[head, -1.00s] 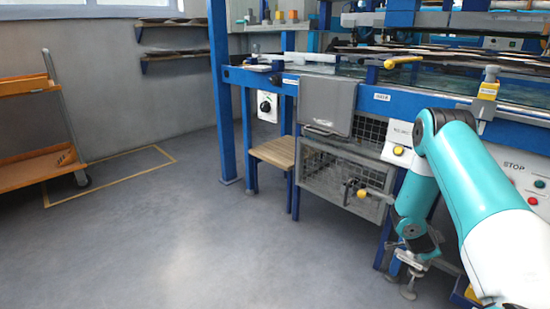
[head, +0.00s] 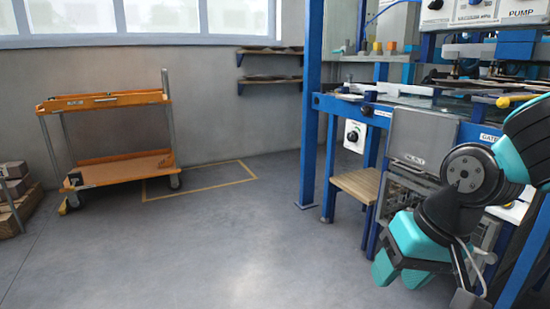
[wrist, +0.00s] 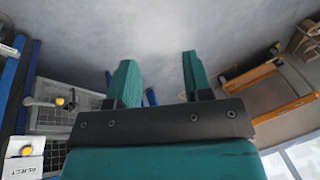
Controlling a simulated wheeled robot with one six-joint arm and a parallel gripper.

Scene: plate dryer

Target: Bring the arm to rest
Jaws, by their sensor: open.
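My gripper (wrist: 157,62) shows in the wrist view with two teal fingers apart and nothing between them. Grey floor fills the view beyond the fingertips. In the head view my arm is bent at the right edge, its dark joint and teal parts in front of the blue-framed machine (head: 330,103). The arm hides part of the machine's lower front. I cannot tell from the head view whether the arm touches the machine.
An orange two-shelf cart (head: 125,168) stands at the left by the wall. The floor (head: 215,245) between cart and machine is clear.

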